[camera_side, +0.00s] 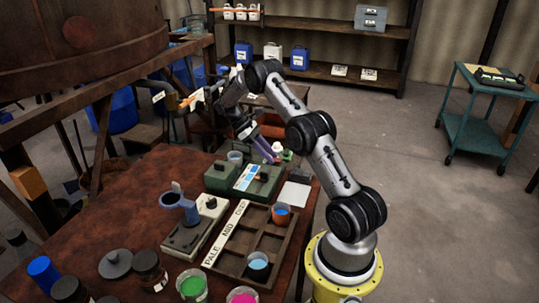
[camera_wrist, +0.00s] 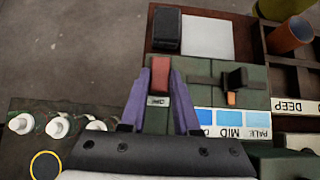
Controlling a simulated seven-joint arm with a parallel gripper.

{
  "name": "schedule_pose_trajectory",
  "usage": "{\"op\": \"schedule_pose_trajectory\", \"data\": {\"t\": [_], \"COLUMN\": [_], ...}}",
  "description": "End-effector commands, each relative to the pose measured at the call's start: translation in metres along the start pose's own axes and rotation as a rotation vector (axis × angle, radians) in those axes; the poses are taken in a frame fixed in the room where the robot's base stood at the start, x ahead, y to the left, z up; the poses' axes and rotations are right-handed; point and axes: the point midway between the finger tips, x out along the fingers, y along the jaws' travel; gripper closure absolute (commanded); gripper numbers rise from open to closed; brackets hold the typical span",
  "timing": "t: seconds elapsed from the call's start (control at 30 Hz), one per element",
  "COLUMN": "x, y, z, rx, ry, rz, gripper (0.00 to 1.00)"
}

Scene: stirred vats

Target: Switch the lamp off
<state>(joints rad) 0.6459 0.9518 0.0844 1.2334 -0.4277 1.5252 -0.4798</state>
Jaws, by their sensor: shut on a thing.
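A dark green box (camera_wrist: 205,72) fills the middle of the wrist view and carries a red switch piece (camera_wrist: 160,75). A small white label, hard to read, lies by its near end. My gripper (camera_wrist: 162,82) has its two purple fingers closed in on either side of the red piece. In the side view my gripper (camera_side: 269,155) points down at the far side of the green box (camera_side: 222,178); the red piece is not clear there. No lamp light can be made out for certain.
The box has blue swatches (camera_wrist: 230,122) and a black knob (camera_wrist: 236,80). A white sheet (camera_wrist: 207,36) and black block (camera_wrist: 167,31) lie beyond. White-capped bottles (camera_wrist: 58,127) stand left.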

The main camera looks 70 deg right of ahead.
Motion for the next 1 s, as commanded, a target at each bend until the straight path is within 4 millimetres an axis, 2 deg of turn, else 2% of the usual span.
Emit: {"op": "schedule_pose_trajectory", "data": {"t": [0.07,0.1,0.23,0.27,0.53,0.67,0.77,1.0], "x": [-0.001,-0.001,-0.001,0.0,-0.001,-0.008,-0.022,-0.07], "y": [0.0,0.0,0.0,0.0,0.0,0.0,0.001,0.0], "z": [0.0,0.0,0.0,0.0,0.0,-0.001,-0.001,-0.001], "rx": [0.0,0.0,0.0,0.0,0.0,0.001,0.002,0.002], "ry": [0.002,0.002,0.003,0.003,0.003,0.005,0.006,0.006], "rz": [0.001,0.001,0.001,0.001,0.0,0.002,0.003,0.003], "gripper": [1.0,0.67,0.43,0.4,0.4,0.4,0.4,0.4]}}
